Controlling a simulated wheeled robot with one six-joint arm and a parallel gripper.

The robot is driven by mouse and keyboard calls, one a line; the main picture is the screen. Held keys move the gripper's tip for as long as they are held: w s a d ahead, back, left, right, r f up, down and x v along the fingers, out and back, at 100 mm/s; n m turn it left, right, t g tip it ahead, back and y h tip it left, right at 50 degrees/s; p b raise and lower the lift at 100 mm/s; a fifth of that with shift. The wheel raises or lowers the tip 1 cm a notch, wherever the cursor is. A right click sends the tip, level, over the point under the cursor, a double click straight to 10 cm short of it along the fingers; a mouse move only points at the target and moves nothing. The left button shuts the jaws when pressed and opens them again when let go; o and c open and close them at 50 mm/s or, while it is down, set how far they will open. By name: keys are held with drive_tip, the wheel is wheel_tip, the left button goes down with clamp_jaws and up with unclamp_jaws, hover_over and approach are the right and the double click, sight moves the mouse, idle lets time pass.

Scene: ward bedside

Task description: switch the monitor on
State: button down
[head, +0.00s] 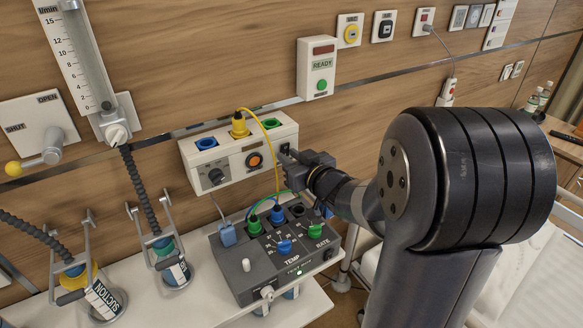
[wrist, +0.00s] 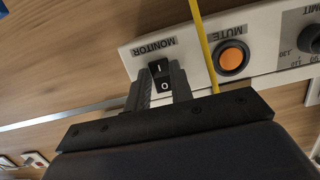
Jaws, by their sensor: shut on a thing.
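The monitor switch (wrist: 159,72) is a black rocker marked I and O. It sits beside the upside-down MONITOR label (wrist: 154,48) on the white panel (wrist: 190,48) in the wrist view. My gripper (wrist: 161,88) is at the switch, with one finger on each side of it, and is shut on it. I cannot tell which side of the rocker is pressed in.
A yellow cable (wrist: 203,45) hangs close beside my gripper. Below stands a grey box (head: 236,278) with plugs and knobs on a white shelf (head: 200,312). A READY unit (head: 318,68) is above.

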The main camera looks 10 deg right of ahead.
idle(0.3)
drive_tip(key=c, duration=1.2)
unclamp_jaws()
drive_tip(key=shift+c, duration=0.2)
drive_tip(key=shift+s, duration=0.1)
drive_tip(key=v, duration=1)
drive_tip(key=shift+s, duration=0.35)
drive_tip(key=shift+d+f, duration=0.15)
